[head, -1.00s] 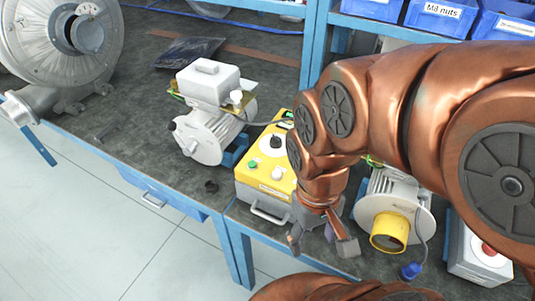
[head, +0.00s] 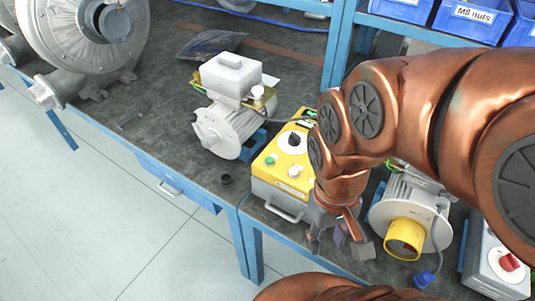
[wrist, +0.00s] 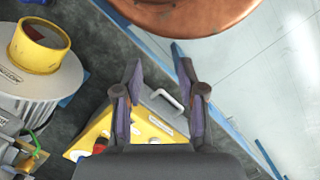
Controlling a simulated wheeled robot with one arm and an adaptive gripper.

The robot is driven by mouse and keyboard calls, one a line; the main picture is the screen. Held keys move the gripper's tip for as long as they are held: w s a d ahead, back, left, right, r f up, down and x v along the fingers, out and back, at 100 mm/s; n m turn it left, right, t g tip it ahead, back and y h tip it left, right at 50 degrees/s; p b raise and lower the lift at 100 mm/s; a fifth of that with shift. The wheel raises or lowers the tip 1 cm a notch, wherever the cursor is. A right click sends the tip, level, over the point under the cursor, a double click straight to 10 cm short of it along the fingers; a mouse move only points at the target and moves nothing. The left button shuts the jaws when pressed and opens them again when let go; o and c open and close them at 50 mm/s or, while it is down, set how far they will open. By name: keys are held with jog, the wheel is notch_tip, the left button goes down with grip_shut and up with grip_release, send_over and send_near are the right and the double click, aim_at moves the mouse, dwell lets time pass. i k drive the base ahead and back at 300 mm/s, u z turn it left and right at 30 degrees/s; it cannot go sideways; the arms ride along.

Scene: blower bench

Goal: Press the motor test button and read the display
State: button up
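The test box (head: 272,190) has a yellow sloped top and a grey body with a front handle. It stands near the bench's front edge. Its top carries a green button (head: 270,160), a white button (head: 294,172) and a black knob (head: 293,140). The display is not clearly visible; my arm covers the box's right part. My gripper (head: 340,243) is open and empty, just right of the box's front, fingers pointing down. In the wrist view, my gripper (wrist: 157,60) has its fingers apart, with the box (wrist: 150,130) and its handle beyond them. A red part (wrist: 100,145) shows on the box there.
A motor with a white terminal box (head: 232,75) stands behind left. A motor with a yellow cap (head: 404,240) stands close right of my gripper. A grey box with a red knob (head: 508,262) is at far right. A large blower (head: 85,50) sits at left.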

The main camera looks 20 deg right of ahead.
aim_at(269, 159)
jog(key=z, duration=0.6)
jog(key=k, duration=1.3)
jog(key=u, duration=1.4)
jog(key=i, duration=0.5)
jog(key=u, duration=0.05)
